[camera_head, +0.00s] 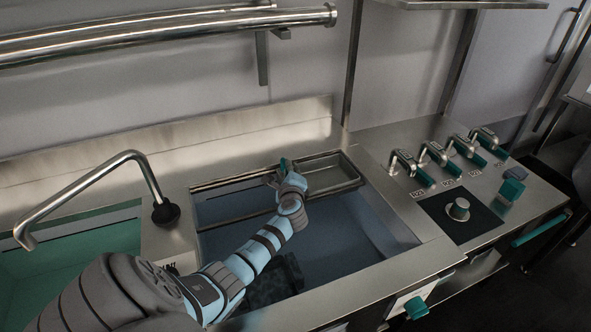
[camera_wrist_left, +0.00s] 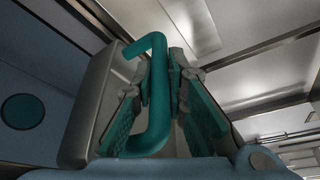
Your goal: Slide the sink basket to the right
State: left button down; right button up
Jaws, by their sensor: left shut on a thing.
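The sink basket (camera_head: 332,174) is a shallow metal tray lying across the back right part of the blue sink basin (camera_head: 350,228). A teal handle (camera_head: 285,163) stands at its left end. My left arm reaches in from the lower left, over the basin. My left gripper (camera_head: 283,177) is at that handle. In the left wrist view the bent teal handle (camera_wrist_left: 158,105) stands between the two fingers, and my left gripper (camera_wrist_left: 160,90) is shut on it. My forearm hides part of the basin. My right gripper is not in view.
Metal rails (camera_head: 230,182) run along the back of the basin, left of the tray. A bent tap (camera_head: 95,185) stands on the left beside a green basin (camera_head: 70,245). The wall is close behind.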

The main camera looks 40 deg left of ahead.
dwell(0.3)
pick_arm(q)
jog(key=c, duration=1.6)
grip_release()
jog(key=shift+w+d, duration=0.15)
jog(key=shift+w, duration=0.05)
jog(key=v, duration=1.2)
jog(key=shift+s+r, duration=0.1)
